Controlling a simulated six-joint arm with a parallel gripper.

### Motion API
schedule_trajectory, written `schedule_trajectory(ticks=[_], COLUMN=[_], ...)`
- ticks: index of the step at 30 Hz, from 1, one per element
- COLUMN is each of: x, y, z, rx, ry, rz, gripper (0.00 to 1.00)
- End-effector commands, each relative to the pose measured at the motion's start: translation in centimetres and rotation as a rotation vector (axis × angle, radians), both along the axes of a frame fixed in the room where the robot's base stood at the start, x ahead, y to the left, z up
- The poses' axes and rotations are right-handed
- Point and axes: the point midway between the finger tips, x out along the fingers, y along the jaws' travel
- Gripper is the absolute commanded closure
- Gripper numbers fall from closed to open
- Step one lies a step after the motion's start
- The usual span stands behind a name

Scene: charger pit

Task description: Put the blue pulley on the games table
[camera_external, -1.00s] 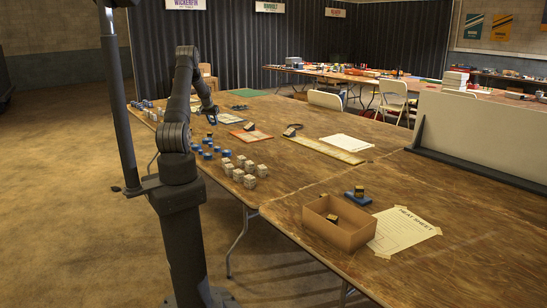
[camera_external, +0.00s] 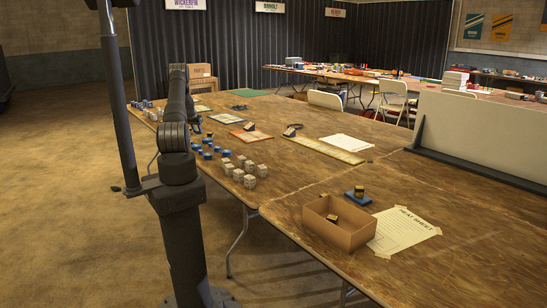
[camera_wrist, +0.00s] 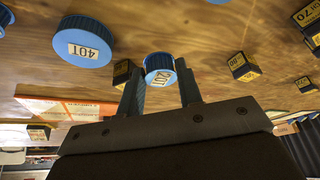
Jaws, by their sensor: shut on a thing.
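In the wrist view a blue pulley (camera_wrist: 156,62) with a white "40T" label sits between the two fingers of my gripper (camera_wrist: 161,82), which is shut on it. A larger-looking blue pulley (camera_wrist: 80,47), also marked "40T", is at the left of that view, apart from the fingers. In the external view several small blue round parts (camera_external: 207,153) stand on the near wooden table (camera_external: 300,190). My gripper is mostly hidden behind my arm there, over the table's left part. I cannot tell which table is the games table.
Black-and-yellow labelled blocks (camera_wrist: 243,67) stand near the gripper. Pale cubes (camera_external: 249,181), an open cardboard box (camera_external: 355,237), and a taped heat sheet (camera_external: 402,232) lie toward the front. A grey upright panel (camera_external: 480,135) stands at right. Another table (camera_external: 365,75) is at the back.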

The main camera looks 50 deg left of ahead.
Motion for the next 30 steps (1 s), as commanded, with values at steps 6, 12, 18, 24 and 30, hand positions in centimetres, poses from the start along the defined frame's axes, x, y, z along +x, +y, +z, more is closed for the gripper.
schedule_trajectory(ticks=[6,12,18,24,30], x=[0.0,0.0,0.0,0.0,0.0], y=[-0.1,0.0,-0.1,-0.1,-0.1], z=[-3.1,-3.7,-4.0,-4.0,-4.0], rx=[-0.003,0.001,-0.001,0.0,0.0], ry=[0.002,0.001,0.001,0.0,0.0], rz=[0.001,0.0,0.0,0.0,0.0], gripper=[0.9,0.9,0.9,0.46,0.46])
